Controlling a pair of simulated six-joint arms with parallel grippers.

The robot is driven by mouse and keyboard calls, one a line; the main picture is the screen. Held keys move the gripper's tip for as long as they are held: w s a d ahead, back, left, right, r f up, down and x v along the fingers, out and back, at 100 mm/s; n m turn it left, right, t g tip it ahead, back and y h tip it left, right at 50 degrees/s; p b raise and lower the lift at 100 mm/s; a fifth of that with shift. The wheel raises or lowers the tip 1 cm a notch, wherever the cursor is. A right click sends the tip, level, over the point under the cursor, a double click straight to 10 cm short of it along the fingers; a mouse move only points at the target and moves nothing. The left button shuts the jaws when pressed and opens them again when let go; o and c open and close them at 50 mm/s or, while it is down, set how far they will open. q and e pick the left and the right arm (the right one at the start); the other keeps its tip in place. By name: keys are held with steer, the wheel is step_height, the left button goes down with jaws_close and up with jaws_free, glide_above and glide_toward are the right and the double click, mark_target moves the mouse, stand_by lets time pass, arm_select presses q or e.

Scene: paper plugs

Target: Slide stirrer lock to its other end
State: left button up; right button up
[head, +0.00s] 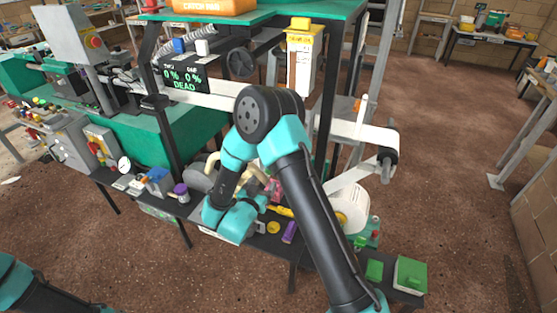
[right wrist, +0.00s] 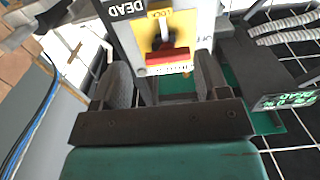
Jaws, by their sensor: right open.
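In the right wrist view, a pale panel carries a yellow plate (right wrist: 158,22) with partly readable lettering that seems to say "LOCK". A red block (right wrist: 167,56), seemingly the stirrer lock, sits at the lower end of that plate, with a dark piece above it. My right gripper (right wrist: 163,75) is open, its two grey fingers on either side of the red block. I cannot tell whether either finger touches it. In the head view, my right arm's wrist hangs over the low bench and its fingers cannot be made out. Only my left arm shows at the lower left.
A low dark bench (head: 270,241) holds a purple cylinder (head: 290,232) and small yellow parts. Open floor lies further right.

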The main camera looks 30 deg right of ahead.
steer(key=x, duration=1.4)
steer(key=shift+w+d, duration=0.15)
steer(key=shift+d, duration=0.05)
jaws_close()
step_height(320, 180, down, 3)
steer(key=shift+r, duration=0.15)
jaws_free()
stand_by(0.4)
